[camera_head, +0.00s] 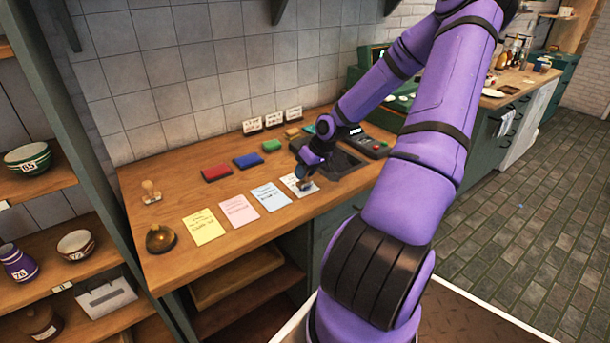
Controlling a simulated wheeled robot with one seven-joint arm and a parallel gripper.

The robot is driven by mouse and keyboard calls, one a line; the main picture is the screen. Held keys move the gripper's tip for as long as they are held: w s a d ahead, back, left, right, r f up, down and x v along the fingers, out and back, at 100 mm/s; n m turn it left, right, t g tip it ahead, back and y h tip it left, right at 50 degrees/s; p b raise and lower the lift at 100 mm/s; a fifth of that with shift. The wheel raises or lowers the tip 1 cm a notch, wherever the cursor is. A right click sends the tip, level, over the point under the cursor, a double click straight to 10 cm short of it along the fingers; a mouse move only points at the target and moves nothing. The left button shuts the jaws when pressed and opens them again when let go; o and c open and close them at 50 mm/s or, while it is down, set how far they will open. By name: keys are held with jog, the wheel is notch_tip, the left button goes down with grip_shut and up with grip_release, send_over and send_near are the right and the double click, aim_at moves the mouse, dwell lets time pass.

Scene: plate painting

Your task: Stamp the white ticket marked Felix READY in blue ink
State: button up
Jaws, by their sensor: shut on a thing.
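The white ticket (291,180) lies at the right end of a row of tickets on the wooden counter; its writing is too small to read, and my gripper partly covers it. My gripper (304,178) is low over the ticket, shut on a small stamp (304,185) that is mostly hidden. I cannot tell whether the stamp touches the paper. The blue ink pad (247,160) lies behind the tickets, between the red pad (216,172) and the green pad (271,146).
Yellow (204,229), pink (239,210) and light blue (270,196) tickets lie to the left. A wooden stamp (151,191) and a brass bell (160,239) stand at the left end. A dark keypad device (372,148) is at right. Small picture cards (274,120) stand by the wall.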

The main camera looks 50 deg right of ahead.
jog(key=shift+r, duration=2.75)
